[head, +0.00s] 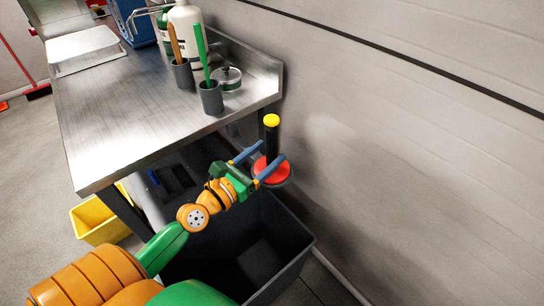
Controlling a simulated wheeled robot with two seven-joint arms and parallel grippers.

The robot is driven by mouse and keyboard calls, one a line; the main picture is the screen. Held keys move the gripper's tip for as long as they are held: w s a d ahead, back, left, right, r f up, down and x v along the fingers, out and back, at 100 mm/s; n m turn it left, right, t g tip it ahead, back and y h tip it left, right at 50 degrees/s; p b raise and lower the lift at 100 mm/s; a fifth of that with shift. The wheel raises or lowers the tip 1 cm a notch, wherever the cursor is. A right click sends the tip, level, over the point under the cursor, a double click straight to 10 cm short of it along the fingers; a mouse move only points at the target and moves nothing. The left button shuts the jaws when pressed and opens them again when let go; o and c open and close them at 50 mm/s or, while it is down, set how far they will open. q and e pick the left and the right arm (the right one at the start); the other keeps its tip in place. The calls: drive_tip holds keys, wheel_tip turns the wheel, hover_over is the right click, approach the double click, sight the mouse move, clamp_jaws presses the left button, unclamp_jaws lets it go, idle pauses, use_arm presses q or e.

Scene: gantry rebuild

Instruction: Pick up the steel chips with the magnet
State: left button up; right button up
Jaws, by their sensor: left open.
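The magnet has a black handle (271,143), a yellow cap (271,120) and a red round base (271,171). It is upright beside the wall, over the far end of a dark bin (305,241). My left gripper (272,153) is open, with its two blue fingers on either side of the lower handle, just above the red base. I cannot tell whether the fingers touch the handle, or what bears the magnet. No steel chips can be made out; the bin's inside is very dark. My right gripper is not in view.
A steel bench (130,115) stands at left, its edge close to my left arm. On it are two grey cups (211,98) with brushes or sticks, a round lidded tin (228,78) and a white bottle (185,25). A yellow bin (97,222) is below. The wall is close at right.

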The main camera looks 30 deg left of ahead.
use_arm(q)
drive_tip(key=w, duration=0.2)
drive_tip(key=w+d, duration=0.1)
drive_tip(key=w, duration=0.2)
drive_tip(key=shift+d+f, duration=0.1)
drive_tip(key=shift+f, duration=0.05)
drive_tip(key=shift+s, duration=0.15)
drive_tip(key=shift+c, duration=0.9)
clamp_jaws()
